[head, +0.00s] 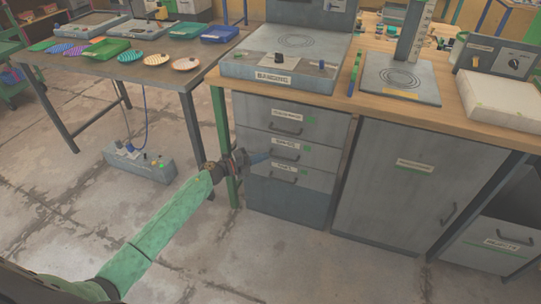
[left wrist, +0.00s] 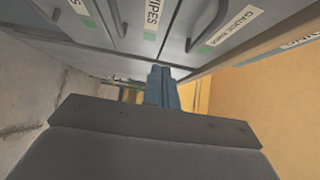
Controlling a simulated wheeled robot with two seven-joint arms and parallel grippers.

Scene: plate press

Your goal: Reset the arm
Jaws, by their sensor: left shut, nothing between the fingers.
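My left gripper (head: 262,158) is in front of the grey drawer unit, at about the height of the middle drawer (head: 278,144) in the picture. Its blue fingers (left wrist: 163,88) are together with nothing between them, as the left wrist view shows. All the drawers look shut. I cannot tell whether the fingers touch the front or a handle. My green left arm reaches in from the lower left. My right gripper is not in view.
A wooden worktop (head: 340,100) with a grey press base (head: 290,68) lies above the drawers. A cabinet door (head: 395,185) is to their right. A metal table (head: 150,70) with coloured trays stands at left. A grey control box (head: 140,165) sits on the floor below it. Front floor is clear.

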